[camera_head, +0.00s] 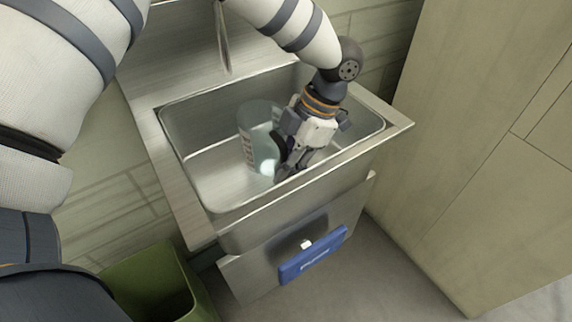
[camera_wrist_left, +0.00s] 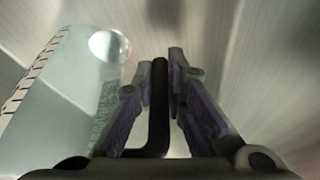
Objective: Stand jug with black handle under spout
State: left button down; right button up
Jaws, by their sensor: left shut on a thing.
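The clear jug (camera_head: 257,130) has printed marks on its side and is in the sink basin, looking about upright. I cannot tell whether its base touches the basin floor. Its black handle (camera_wrist_left: 158,105) lies between the fingers of my left gripper (camera_head: 285,168), which is shut on it at the jug's right side. The left wrist view shows the clear jug wall (camera_wrist_left: 60,110) left of the fingers. The spout (camera_head: 223,38) hangs at the back of the sink, above and left of the jug in the picture. My right gripper is not in view.
The steel sink (camera_head: 180,205) has walls and a raised rim around the jug. The basin's left side is clear. A green bin (camera_head: 150,285) stands at the lower left, a blue-handled drawer front (camera_head: 312,258) is below, and a tall cabinet (camera_head: 480,130) is at the right.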

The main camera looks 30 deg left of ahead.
pick_arm(q)
jog(key=c, duration=1.6)
grip_release()
jog(key=shift+f, duration=0.1)
jog(key=shift+c, duration=0.2)
jog(key=v, duration=1.2)
